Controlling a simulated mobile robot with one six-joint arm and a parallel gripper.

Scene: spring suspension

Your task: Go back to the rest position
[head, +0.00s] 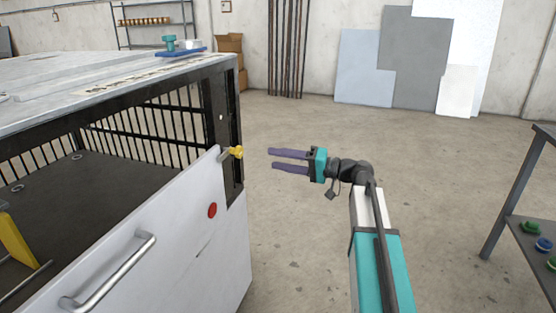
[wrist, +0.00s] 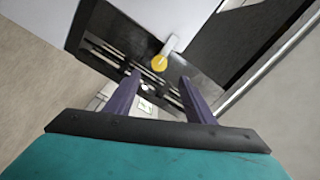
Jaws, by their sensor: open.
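My gripper (head: 272,159) is open and empty, with two long purple fingers pointing left in the head view. It is over open floor, to the right of a workbench cabinet (head: 225,240). A yellow knob (head: 237,152) sits on a short metal pin at the cabinet's upper right corner. The fingertips are a short way to the right of the knob and apart from it. In the wrist view my gripper (wrist: 157,80) has its fingers spread, and the yellow knob (wrist: 159,63) shows just beyond and between the tips.
The cabinet has a white panel with a metal handle (head: 110,270) and a red button (head: 212,210). A blue tray (head: 181,51) with a teal part lies on its top. A dark shelf rack (head: 515,190) stands at the right. The floor (head: 310,120) around my arm is clear.

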